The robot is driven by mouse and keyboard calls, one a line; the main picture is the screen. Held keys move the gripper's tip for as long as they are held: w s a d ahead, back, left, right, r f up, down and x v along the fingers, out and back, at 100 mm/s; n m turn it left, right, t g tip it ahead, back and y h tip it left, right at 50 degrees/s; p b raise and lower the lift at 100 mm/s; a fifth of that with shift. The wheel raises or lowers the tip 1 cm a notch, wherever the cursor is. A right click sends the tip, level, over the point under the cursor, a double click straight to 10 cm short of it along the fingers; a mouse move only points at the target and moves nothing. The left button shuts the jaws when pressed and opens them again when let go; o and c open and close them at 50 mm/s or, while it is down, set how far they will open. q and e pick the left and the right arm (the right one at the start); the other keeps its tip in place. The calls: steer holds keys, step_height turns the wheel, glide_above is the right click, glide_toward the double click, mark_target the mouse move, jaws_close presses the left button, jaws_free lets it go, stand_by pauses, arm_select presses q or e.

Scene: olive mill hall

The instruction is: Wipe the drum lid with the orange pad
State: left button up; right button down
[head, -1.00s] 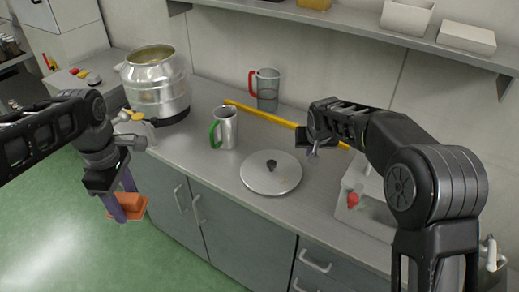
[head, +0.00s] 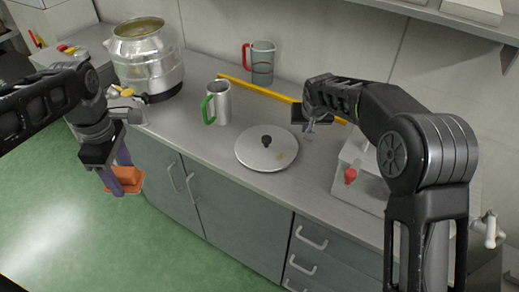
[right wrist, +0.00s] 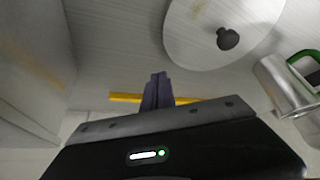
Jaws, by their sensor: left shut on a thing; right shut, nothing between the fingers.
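The drum lid (head: 252,159) is a flat round silver disc with a dark knob, lying on the counter. A brownish smear (head: 281,156) shows on its right side. The lid also appears in the right wrist view (right wrist: 190,40). My left gripper (head: 121,178) points down and is shut on the orange pad (head: 130,182), off the counter's front edge, over the floor and left of the lid. My right gripper (head: 309,130) is above the counter, right of the lid; its fingers (right wrist: 157,90) are shut and empty in the right wrist view.
A green-handled metal mug (head: 221,104) stands behind the lid. A red-handled clear jug (head: 262,64) and a yellow bar (head: 240,87) are by the wall. A large metal drum (head: 148,62) stands back left; a pale box with a red knob (head: 350,178) is right.

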mark_target(302, 147)
arm_select(q)
steer(key=shift+f, duration=0.45)
arm_select(e)
steer(key=shift+f, duration=0.9)
